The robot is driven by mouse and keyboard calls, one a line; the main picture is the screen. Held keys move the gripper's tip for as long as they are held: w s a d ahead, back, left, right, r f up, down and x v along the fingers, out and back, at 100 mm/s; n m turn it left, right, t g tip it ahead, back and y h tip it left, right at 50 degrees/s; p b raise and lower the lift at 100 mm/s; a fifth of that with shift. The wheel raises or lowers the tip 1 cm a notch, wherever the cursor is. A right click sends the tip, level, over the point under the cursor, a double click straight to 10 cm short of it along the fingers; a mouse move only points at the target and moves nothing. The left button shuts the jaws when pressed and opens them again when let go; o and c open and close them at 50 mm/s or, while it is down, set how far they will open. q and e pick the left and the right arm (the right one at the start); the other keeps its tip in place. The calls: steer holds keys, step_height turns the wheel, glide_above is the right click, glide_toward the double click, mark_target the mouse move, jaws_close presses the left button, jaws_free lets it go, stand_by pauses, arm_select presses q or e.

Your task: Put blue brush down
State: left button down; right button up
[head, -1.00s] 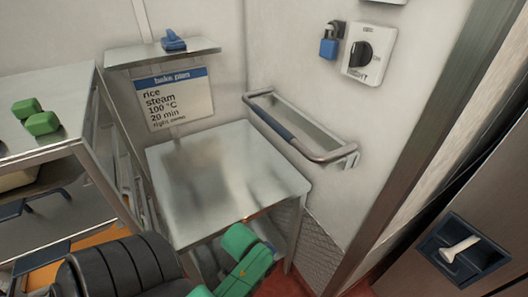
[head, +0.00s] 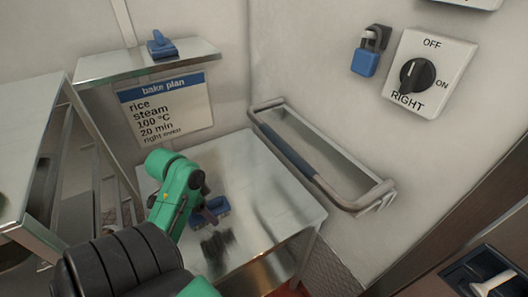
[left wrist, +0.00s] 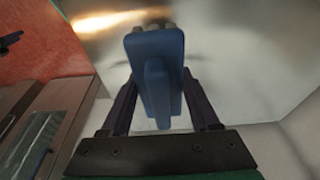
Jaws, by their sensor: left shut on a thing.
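A blue brush (head: 222,206) is held over the steel table (head: 285,200). My left gripper (head: 209,213) is shut on it. A dark shadow or reflection lies on the table top below the brush, with a bare strip between, so it looks a little above the surface. In the left wrist view the blue brush (left wrist: 157,75) sits between the two dark fingers (left wrist: 160,120), its blue back and raised handle facing the camera. Its bristles are mostly hidden. My right gripper is not in view.
A similar blue brush (head: 161,46) rests on the wall shelf (head: 115,66) above the bake plan sign (head: 165,105). A rail with a blue grip (head: 285,150) runs along the right wall. A steel rack (head: 40,130) stands left. The table's right part is clear.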

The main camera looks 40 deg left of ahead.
arm_select(q)
steer(key=w+d+r+p, duration=0.2)
steer(key=w+d, duration=0.3)
steer(key=w, duration=0.2)
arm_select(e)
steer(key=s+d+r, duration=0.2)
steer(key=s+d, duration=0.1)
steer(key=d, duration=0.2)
arm_select(q)
steer(key=p, duration=0.3)
glide_toward(272, 206)
steer(key=p+x, duration=0.2)
steer(key=x, duration=0.2)
steer(key=shift+d+f, duration=0.1)
steer(key=shift+d, duration=0.05)
steer(key=shift+w+f+p, duration=0.2)
steer(key=shift+f+p, duration=0.15)
steer(key=shift+w+d+f, duration=0.1)
steer(key=shift+f, duration=0.15)
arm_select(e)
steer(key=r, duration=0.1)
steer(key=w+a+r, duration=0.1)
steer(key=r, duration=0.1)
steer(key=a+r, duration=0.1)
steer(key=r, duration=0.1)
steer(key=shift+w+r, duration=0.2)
arm_select(q)
steer(key=shift+f, duration=0.55)
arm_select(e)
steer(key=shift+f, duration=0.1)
